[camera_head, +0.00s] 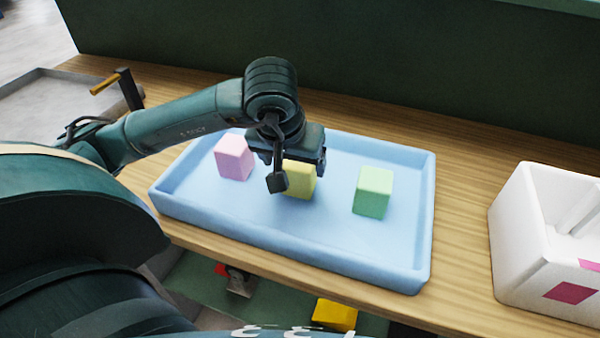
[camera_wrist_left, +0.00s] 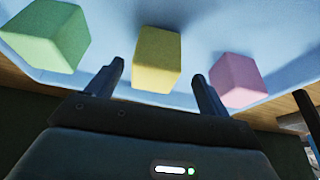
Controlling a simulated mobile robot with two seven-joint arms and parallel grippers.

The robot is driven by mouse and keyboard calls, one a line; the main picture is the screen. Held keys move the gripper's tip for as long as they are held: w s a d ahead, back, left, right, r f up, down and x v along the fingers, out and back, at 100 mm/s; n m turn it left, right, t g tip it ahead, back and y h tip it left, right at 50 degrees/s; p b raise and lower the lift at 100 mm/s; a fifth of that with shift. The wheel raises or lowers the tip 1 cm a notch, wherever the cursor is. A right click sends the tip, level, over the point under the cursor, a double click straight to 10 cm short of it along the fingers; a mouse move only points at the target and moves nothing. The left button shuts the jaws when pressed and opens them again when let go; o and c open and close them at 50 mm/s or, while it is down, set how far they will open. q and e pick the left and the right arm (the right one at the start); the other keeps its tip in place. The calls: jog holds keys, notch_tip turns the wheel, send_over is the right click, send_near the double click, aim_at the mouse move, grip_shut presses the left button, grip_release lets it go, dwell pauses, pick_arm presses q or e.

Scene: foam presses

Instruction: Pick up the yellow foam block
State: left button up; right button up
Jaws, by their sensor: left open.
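The yellow foam block (camera_head: 300,180) stands in the blue tray (camera_head: 400,264), between a pink block (camera_head: 234,157) and a green block (camera_head: 373,191). My left gripper (camera_head: 297,172) is over the yellow block and hides part of it in the head view. In the left wrist view the yellow block (camera_wrist_left: 157,60) shows between the two spread fingers of my left gripper (camera_wrist_left: 157,82). The fingers are open and empty, and the block appears a little beyond their tips. My right gripper is not in view.
The pink block (camera_wrist_left: 236,80) and green block (camera_wrist_left: 46,38) flank the yellow one, with gaps between. The tray has a raised rim and sits on a wooden table (camera_head: 462,215). A white box (camera_head: 520,240) with pink patches stands at the right. A dark green wall (camera_head: 400,80) rises behind.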

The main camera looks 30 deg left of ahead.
pick_arm(q)
jog(key=shift+w+d+x, duration=0.15)
jog(key=shift+x, duration=1.2)
jog(key=shift+w+d+x, duration=0.1)
jog(key=shift+d+x, duration=0.05)
jog(key=shift+x, duration=1.15)
jog(key=shift+r, duration=0.1)
jog(key=shift+c, duration=0.6)
jog(key=c, duration=0.9)
